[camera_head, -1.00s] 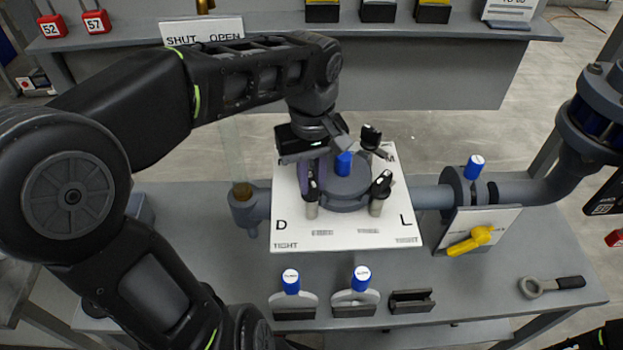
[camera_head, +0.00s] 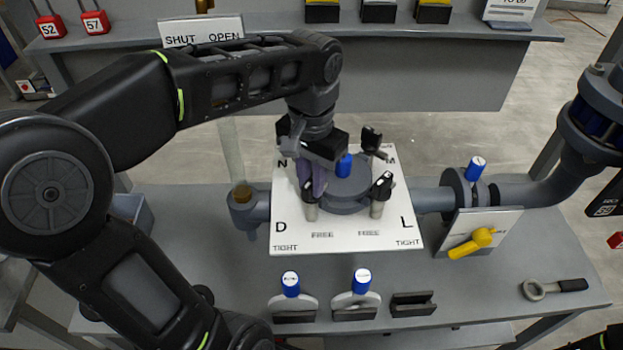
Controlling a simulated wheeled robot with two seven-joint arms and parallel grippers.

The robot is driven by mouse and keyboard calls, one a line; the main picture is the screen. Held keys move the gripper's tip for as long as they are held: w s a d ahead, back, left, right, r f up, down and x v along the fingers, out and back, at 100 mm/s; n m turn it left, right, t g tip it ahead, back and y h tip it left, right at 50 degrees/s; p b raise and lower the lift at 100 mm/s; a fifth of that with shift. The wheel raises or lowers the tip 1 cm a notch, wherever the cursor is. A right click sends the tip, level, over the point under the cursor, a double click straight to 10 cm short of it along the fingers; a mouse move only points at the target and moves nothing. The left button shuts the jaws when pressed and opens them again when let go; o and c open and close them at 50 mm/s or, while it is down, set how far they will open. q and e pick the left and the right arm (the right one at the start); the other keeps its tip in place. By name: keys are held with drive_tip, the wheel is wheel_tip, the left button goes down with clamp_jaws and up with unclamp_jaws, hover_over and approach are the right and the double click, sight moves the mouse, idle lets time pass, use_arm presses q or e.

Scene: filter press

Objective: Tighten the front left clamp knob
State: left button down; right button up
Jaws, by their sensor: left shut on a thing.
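The white plate (camera_head: 290,235) carries a round grey press head (camera_head: 349,192) with a blue cap in the middle and clamp knobs around it. The plate is marked N, M, D and L, with TIGHT at its front corners and FREE between them. The front left clamp knob's silver post (camera_head: 311,213) stands near the D. My left gripper (camera_head: 312,194) points down and is shut on this knob, hiding its black top. The front right knob (camera_head: 382,187) and back right knob (camera_head: 371,139) are in plain view. The back left knob is mostly hidden behind my arm.
A yellow-handled valve (camera_head: 472,242) and pipe stand to the right. Two blue-topped pieces (camera_head: 291,285) (camera_head: 361,282) and an empty holder (camera_head: 413,303) sit at the front edge. A ring-ended wrench (camera_head: 553,287) lies at the right. Bench between is clear.

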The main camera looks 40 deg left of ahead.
use_arm(q)
drive_tip(key=shift+r+m, duration=0.1)
drive_tip(key=shift+m, duration=0.7)
drive_tip(key=c, duration=1.4)
unclamp_jaws()
drive_tip(key=shift+o, duration=0.2)
drive_tip(key=shift+r, duration=0.5)
wheel_tip(320, 180, up, 6)
drive_tip(key=p, duration=0.2)
drive_tip(key=shift+p, duration=0.3)
drive_tip(key=shift+r+p, duration=0.4)
drive_tip(key=shift+p, duration=0.1)
